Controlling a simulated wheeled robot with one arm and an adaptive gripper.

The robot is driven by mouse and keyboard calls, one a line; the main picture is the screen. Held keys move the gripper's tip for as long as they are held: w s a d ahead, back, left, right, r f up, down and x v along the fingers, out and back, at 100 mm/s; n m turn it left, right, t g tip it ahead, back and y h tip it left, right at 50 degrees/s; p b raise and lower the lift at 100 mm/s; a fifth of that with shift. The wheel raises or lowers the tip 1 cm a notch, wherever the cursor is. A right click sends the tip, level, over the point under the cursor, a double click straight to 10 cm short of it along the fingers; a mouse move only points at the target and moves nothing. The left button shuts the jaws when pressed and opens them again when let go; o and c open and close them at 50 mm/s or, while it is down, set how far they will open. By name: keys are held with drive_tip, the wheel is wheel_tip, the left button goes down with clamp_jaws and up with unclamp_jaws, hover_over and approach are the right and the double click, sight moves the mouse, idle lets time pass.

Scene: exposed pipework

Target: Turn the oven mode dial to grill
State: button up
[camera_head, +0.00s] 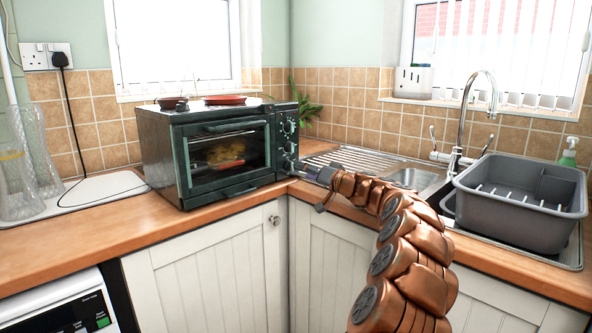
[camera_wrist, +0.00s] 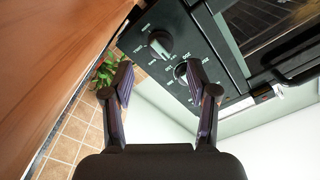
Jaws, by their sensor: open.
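The dark toaster oven (camera_head: 160,150) stands on the wooden counter, its door closed and food visible through the glass. Its control panel with several round dials is on the right of its front. In the wrist view one dial (camera_wrist: 160,45) with small white lettering lies just beyond my fingertips. A second dial (camera_wrist: 181,70) is lower, close to the right finger and partly hidden by it. The lettering is too small to read surely, so I cannot tell which is the mode dial. My gripper (camera_wrist: 158,72) is open with nothing between its fingers; in the head view it is at the lower panel (camera_head: 300,168).
Pans (camera_head: 225,100) sit on the oven top. A sink with a tall tap (camera_head: 468,110) and grey dish rack (camera_head: 520,190) is to the right. A plant (camera_head: 306,110) stands behind the oven. Glass jars (camera_head: 35,150) are at left. The counter before the oven is clear.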

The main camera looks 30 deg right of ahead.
sight(291, 167)
drive_tip(key=shift+x, duration=2.35)
clamp_jaws()
